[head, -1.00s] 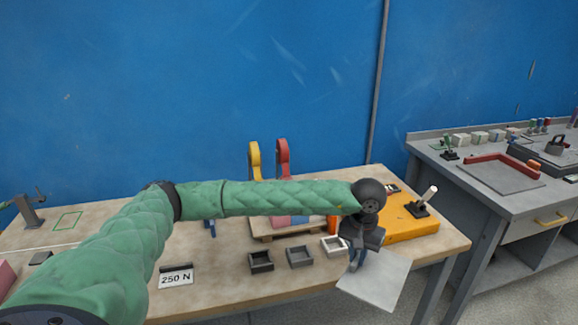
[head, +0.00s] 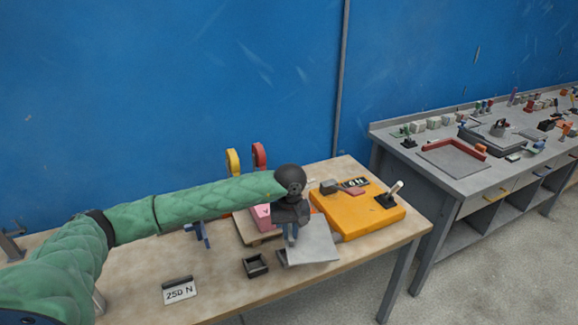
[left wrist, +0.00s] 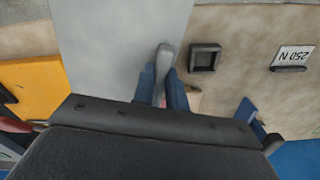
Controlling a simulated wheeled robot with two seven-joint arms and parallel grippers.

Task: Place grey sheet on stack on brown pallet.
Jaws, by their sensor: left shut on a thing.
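The grey sheet (head: 315,246) is a flat pale square, gripped at one edge by my left gripper (head: 291,238). It is over the table, just right of the brown pallet (head: 244,230), and hides part of the table. Whether it touches anything below is unclear. A pink piece (head: 262,217) shows on the pallet; my gripper and arm hide most of the stack. In the left wrist view the sheet (left wrist: 120,45) extends away from the shut fingers (left wrist: 165,85). My right gripper is not in view.
A dark tray (head: 256,266) lies left of the sheet, and a 250 N card (head: 179,291) further left. A yellow-orange block (head: 362,215) with a lever lies right. A blue piece (head: 198,233) stands left of the pallet. Yellow (head: 233,163) and red (head: 259,158) shapes stand behind.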

